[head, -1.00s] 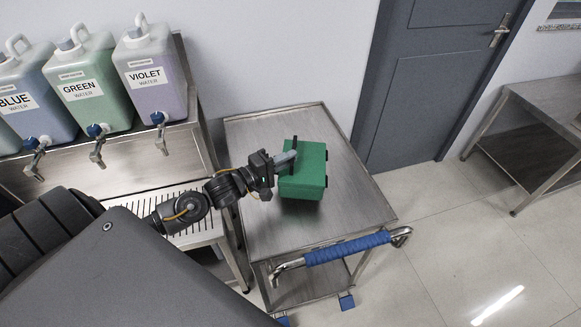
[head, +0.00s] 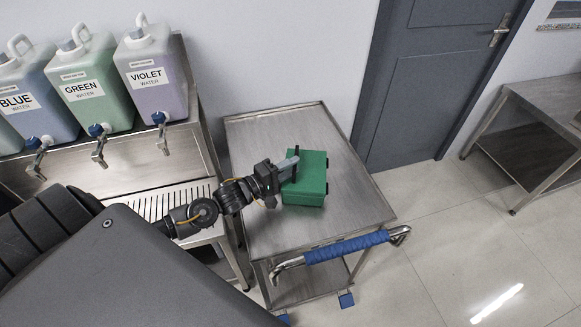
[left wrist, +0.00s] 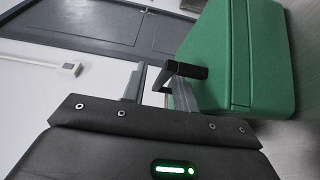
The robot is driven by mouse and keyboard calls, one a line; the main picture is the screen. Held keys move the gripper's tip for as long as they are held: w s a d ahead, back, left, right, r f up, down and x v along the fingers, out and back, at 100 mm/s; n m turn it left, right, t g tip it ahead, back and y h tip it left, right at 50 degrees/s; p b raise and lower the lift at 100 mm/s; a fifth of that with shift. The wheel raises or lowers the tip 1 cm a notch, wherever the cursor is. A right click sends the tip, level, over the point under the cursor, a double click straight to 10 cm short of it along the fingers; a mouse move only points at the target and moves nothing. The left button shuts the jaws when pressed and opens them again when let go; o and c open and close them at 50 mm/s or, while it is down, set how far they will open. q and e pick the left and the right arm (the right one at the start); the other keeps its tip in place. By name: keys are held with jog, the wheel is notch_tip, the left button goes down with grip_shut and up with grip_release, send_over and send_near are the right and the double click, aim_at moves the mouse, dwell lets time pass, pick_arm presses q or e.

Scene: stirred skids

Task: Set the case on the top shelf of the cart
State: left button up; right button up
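The green case (head: 308,185) rests on the top shelf (head: 268,225) of the metal cart, near its middle. Its black handle is on the side facing my left gripper (head: 289,170). In the left wrist view, the case (left wrist: 245,50) fills the upper right and its handle (left wrist: 185,70) reaches between my two grey fingers (left wrist: 157,88). The fingers stand apart, with gaps beside the handle, so the left gripper looks open around it. My right gripper is in no view.
The cart's blue-wrapped push handle (head: 347,247) is at its front edge. Left of the cart stands a steel counter with blue, green (head: 90,85) and violet (head: 152,75) water containers. The shelf around the case is bare. A grey door (head: 425,90) is behind.

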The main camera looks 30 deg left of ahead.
pick_arm(q)
jog(key=shift+s+a+f, duration=0.15)
jog(key=shift+s+a, duration=0.05)
jog(key=shift+s, duration=0.3)
jog(key=b+v, duration=0.2)
jog(key=v, duration=0.9)
jog(key=shift+r, duration=0.2)
